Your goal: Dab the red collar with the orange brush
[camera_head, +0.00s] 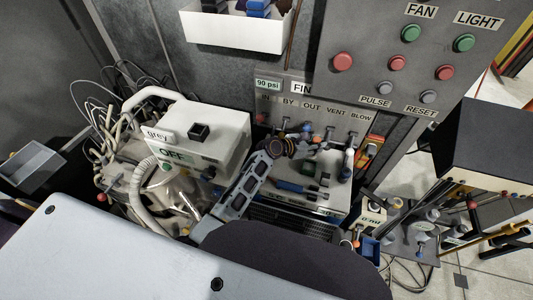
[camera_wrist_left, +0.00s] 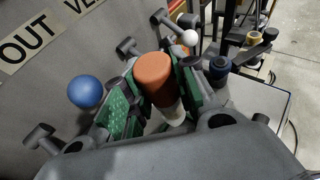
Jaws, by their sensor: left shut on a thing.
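My left gripper (camera_wrist_left: 152,98) has its green finger pads closed around an orange cylinder with a pale lower part, which I take to be the orange brush (camera_wrist_left: 154,78). Its bristles cannot be made out. In the head view the left gripper (camera_head: 309,143) is in front of the valve panel, below the OUT and VENT labels. It hides part of the valves, and the brush is too small to tell there. I cannot pick out the red collar with certainty in either view. My right gripper is not in view.
A blue ball knob (camera_wrist_left: 85,92) and a white ball knob (camera_wrist_left: 190,37) stand close on either side of the left gripper. A button panel (camera_head: 425,65) is above right.

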